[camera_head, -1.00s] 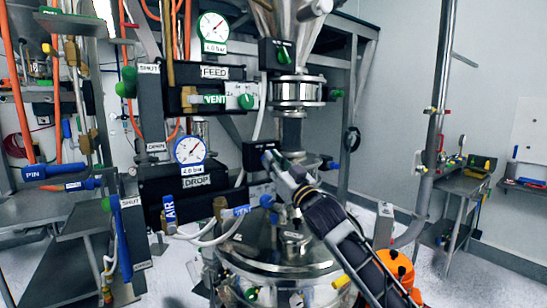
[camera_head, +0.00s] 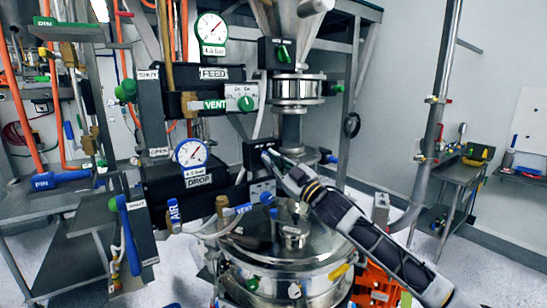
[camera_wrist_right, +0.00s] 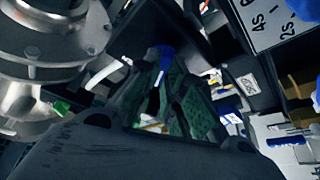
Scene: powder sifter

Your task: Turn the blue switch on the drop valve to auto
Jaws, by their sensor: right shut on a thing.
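The black switch box (camera_head: 257,148) of the drop valve stands right of the black DROP unit (camera_head: 160,192). Its blue switch (camera_head: 266,157) shows only as a small blue bit at my right gripper (camera_head: 274,162). In the right wrist view the blue switch (camera_wrist_right: 164,54) sits between the tips of the two dark-green-padded fingers (camera_wrist_right: 164,72). The right gripper is shut on it. The setting of the switch and its markings are hidden or too small to read. My left gripper is not in view.
The FEED unit (camera_head: 212,73) with a green switch box (camera_head: 275,53) is above. A steel vessel (camera_head: 285,255) stands below my right arm, and a steel valve body (camera_wrist_right: 55,60) is close at left in the wrist view. A vertical pipe (camera_head: 434,100) rises at right.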

